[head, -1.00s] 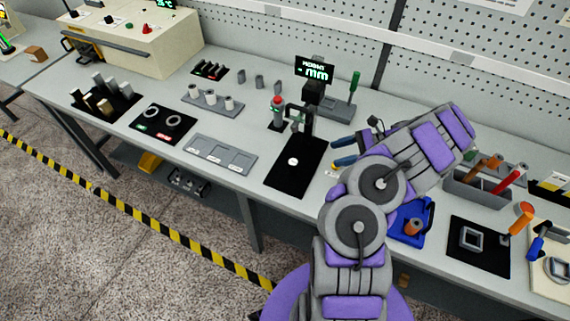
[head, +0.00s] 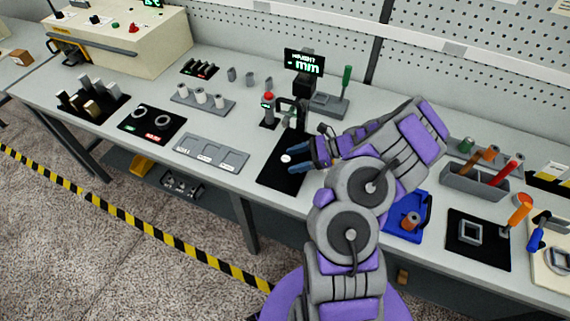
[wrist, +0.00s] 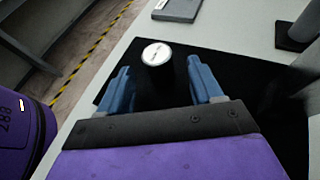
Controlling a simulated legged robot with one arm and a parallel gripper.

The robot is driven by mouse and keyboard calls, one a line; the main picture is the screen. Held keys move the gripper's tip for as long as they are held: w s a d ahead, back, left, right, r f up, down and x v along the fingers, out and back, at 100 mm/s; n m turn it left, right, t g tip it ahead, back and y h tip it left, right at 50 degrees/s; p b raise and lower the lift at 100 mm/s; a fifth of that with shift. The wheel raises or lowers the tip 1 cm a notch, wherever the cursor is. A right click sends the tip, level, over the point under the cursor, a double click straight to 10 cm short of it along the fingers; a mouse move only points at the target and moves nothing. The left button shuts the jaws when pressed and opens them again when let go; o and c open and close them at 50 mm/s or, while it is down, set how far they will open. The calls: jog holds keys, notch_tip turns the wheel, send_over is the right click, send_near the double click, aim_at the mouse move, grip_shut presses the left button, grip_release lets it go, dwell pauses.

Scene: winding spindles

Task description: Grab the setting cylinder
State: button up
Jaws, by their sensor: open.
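The setting cylinder appears to be the dark one with a white marked top (head: 286,158), upright on the black mat (head: 272,178) below the height gauge. In the wrist view the cylinder (wrist: 157,55) stands just beyond my fingertips, roughly midway across the gap. My gripper (wrist: 162,76) is open and empty, its two blue fingers spread on either side of the line to the cylinder. In the head view my gripper (head: 296,159) is over the mat, close at the right of the cylinder. The cylinder's lower side is mostly in shadow against the mat.
The gauge stand with a red knob (head: 268,97) and the display (head: 304,62) stand behind the mat. A grey labelled tray (head: 211,153) lies to the left. A blue fixture (head: 408,218) and a tool box (head: 474,181) are at the right.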

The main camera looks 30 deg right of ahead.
aim_at(286, 162)
jog(key=b+x, duration=0.1)
jog(key=x, duration=0.2)
jog(key=shift+w+d+f, duration=0.1)
jog(key=shift+f, duration=0.1)
jog(key=shift+a, duration=0.45)
jog(key=shift+c, duration=0.2)
jog(key=shift+d, duration=0.3)
jog(key=c, duration=0.7)
jog(key=shift+a, duration=0.15)
grip_shut()
